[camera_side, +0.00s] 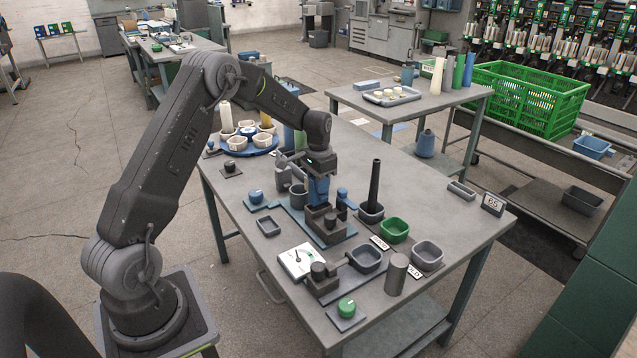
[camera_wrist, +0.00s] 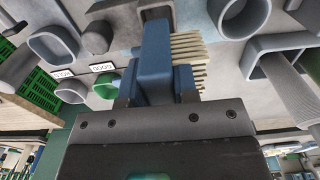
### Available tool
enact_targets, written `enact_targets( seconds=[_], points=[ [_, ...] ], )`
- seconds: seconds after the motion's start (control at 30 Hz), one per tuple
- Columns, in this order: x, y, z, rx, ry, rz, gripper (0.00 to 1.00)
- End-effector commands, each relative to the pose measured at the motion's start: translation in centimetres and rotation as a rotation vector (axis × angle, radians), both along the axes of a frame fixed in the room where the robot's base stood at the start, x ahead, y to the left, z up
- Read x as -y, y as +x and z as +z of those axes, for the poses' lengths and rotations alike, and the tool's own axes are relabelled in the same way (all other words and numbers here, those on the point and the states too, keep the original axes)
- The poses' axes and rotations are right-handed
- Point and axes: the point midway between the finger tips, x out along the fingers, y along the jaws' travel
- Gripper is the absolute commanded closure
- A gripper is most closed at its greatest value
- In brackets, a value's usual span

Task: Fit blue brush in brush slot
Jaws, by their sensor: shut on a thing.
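My gripper (camera_side: 319,168) is shut on the blue brush (camera_side: 319,189), above the work table. In the wrist view the brush (camera_wrist: 155,62) sits between the fingers of my gripper (camera_wrist: 157,88), and its pale bristles point to the right. Below the brush in the side view is a dark block (camera_side: 324,217) on a blue base plate (camera_side: 338,247). I cannot tell whether the brush touches this block.
A white dial (camera_side: 300,261) and green knob (camera_side: 346,307) are in front. A blue carousel (camera_side: 249,147) with cups stands behind. The right table end is mostly clear.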

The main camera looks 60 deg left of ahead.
Motion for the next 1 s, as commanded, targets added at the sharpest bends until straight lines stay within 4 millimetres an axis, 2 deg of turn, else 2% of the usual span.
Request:
enact_targets(
  seconds=[0.63, 1.0],
  points=[
    [0.0, 0.0, -1.6, -0.001, 0.000, 0.000, 0.96],
    [0.0, 0.0, -1.7, 0.000, 0.000, 0.000, 0.96]
  ],
)
